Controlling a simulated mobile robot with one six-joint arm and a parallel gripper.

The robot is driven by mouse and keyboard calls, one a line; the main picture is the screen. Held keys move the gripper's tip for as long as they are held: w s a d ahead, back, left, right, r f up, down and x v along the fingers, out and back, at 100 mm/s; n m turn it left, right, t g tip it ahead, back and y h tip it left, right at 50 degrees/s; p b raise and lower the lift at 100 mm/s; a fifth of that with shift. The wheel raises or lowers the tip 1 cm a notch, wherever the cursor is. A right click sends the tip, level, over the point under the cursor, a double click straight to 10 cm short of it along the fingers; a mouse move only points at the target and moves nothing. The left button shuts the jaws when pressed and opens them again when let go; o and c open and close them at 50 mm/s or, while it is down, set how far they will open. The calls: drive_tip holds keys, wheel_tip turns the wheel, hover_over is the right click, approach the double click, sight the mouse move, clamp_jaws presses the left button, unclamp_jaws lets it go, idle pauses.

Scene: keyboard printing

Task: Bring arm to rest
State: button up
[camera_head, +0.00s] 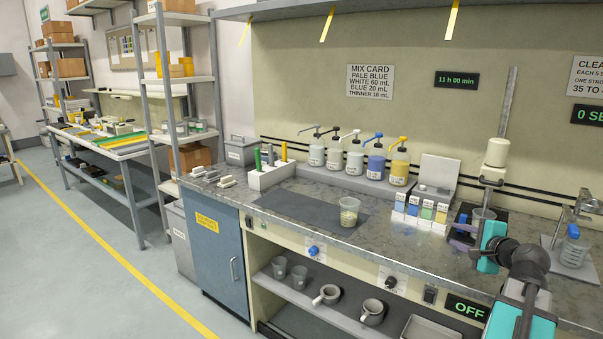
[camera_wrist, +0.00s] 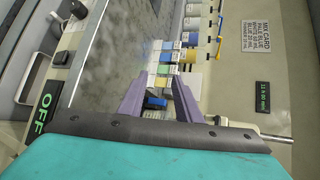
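My gripper (camera_head: 463,238) is at the right of the head view, above the worktop's front part. Its two purple fingers point left and are spread apart with nothing held between them. The fingers also show in the wrist view (camera_wrist: 159,84), open, with the row of small labelled boxes visible beyond. My teal gripper body and dark arm rise from the lower right and hide part of the worktop. A clear cup (camera_head: 483,215) stands close behind the gripper under the mixer stand; whether they touch I cannot tell.
The labelled boxes (camera_head: 421,208) stand left of my gripper. A cup with pale contents (camera_head: 349,211) stands on the dark mat (camera_head: 300,207). Pump bottles (camera_head: 376,160) line the back. A blue-capped bottle (camera_head: 572,247) is at right. The floor at left is clear.

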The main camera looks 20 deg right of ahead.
drive_tip(key=w+a+f+n+g+y, duration=0.25)
drive_tip(key=w+a+f, duration=0.35)
drive_tip(key=a+f, duration=0.5)
drive_tip(key=w+a+f+n+g+y, duration=0.1)
drive_tip(key=w+a+f+y, duration=0.3)
drive_tip(key=a+f, duration=0.75)
drive_tip(key=s+a+f+n+g+y, duration=0.1)
drive_tip(key=a+f+n+g, duration=0.1)
drive_tip(key=a+f, duration=0.7)
drive_tip(key=s+a+f+n+g, duration=0.2)
drive_tip(key=a+f+g, duration=0.1)
drive_tip(key=a+f, duration=0.7)
drive_tip(key=s+a+f+n+g, duration=0.6)
drive_tip(key=s+a+f, duration=0.8)
drive_tip(key=s+f, duration=0.2)
drive_tip(key=s+d+f+n+g+h, duration=0.2)
drive_tip(key=s+n, duration=0.2)
drive_tip(key=s, duration=0.4)
drive_tip(key=s+d+f+n+g+h, duration=0.2)
drive_tip(key=s+n, duration=0.3)
drive_tip(key=s, duration=0.4)
drive_tip(key=shift+d+f, duration=0.3)
drive_tip(key=shift+f, duration=0.55)
